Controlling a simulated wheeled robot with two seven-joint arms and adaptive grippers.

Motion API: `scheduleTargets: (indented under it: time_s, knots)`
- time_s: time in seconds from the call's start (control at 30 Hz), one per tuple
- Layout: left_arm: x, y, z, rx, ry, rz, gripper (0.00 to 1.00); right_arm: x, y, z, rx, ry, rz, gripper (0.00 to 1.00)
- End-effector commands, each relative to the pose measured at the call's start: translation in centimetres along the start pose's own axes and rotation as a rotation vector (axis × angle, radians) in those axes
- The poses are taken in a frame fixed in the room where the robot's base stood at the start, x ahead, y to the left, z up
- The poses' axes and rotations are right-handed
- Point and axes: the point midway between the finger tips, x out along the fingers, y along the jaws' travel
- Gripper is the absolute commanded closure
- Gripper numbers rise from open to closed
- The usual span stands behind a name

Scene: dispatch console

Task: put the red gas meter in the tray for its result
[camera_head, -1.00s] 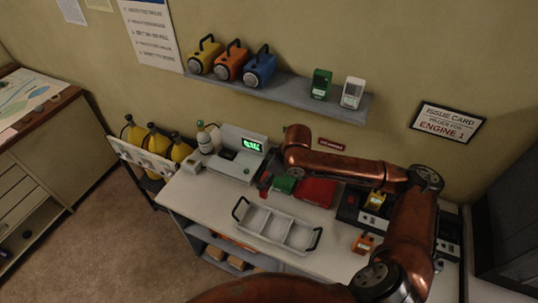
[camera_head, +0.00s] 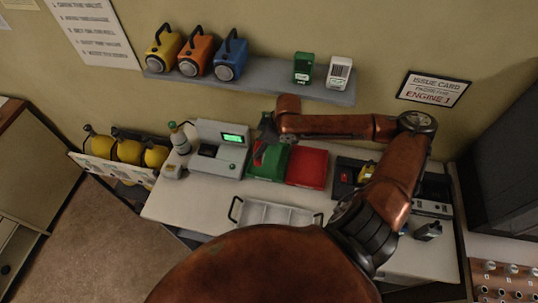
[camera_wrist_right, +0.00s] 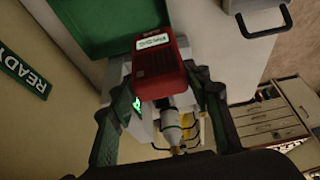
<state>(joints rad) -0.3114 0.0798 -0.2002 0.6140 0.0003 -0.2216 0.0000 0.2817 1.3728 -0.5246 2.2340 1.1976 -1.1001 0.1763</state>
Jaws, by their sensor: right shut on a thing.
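The red gas meter (camera_wrist_right: 165,70) is held between the fingers of my right gripper (camera_wrist_right: 162,95). Its small pale screen faces the wrist camera; the lettering is too small to read surely. In the head view my right gripper (camera_head: 267,130) hangs above the left part of the green tray (camera_head: 272,165), with a bit of the red meter (camera_head: 258,156) showing below it. The green tray also shows at the top left of the wrist view (camera_wrist_right: 90,22). The red tray (camera_head: 307,168) stands just right of the green one. My left gripper is not in view.
A test station (camera_head: 220,160) with a lit green screen stands left of the trays, beside a gas bottle (camera_head: 180,140). A white compartment carrier (camera_head: 275,216) lies in front. A yellow meter (camera_head: 366,170) sits right, partly behind my arm. A shelf (camera_head: 270,90) hangs above.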

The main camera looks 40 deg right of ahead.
Motion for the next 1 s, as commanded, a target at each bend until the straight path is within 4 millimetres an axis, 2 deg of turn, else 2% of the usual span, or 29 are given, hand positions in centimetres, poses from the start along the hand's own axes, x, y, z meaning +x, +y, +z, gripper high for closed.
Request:
scheduleTargets:
  time_s: [0.03,0.1,0.2,0.27,0.4,0.5,0.57,0.7,0.8,1.0]
  knots:
    - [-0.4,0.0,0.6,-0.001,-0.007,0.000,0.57,1.2,0.5,0.7,0.007,-0.002,-0.007,0.91]
    - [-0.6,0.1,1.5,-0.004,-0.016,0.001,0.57,2.2,1.1,1.8,0.007,-0.003,-0.010,0.91]
    - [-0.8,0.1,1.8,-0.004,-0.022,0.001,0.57,3.0,1.6,3.1,0.006,-0.001,-0.008,0.91]
    - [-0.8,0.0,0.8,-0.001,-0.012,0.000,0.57,3.2,1.7,3.7,0.005,-0.001,-0.007,0.91]
    - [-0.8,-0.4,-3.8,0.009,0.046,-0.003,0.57,3.5,1.9,4.6,0.006,0.000,-0.005,0.91]
    - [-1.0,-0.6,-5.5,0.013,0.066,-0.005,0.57,3.9,2.0,5.3,0.008,-0.002,-0.006,0.91]
    - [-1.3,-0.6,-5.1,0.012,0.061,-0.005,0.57,4.6,2.0,5.7,0.006,0.000,-0.008,0.91]
    - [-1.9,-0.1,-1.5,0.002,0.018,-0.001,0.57,6.4,2.0,6.3,0.006,0.000,-0.007,0.91]
    - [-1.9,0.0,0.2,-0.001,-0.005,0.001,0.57,6.8,2.0,6.5,0.003,0.002,-0.005,0.91]
    - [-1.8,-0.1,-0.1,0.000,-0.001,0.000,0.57,6.9,2.0,6.6,0.003,0.000,-0.005,0.91]
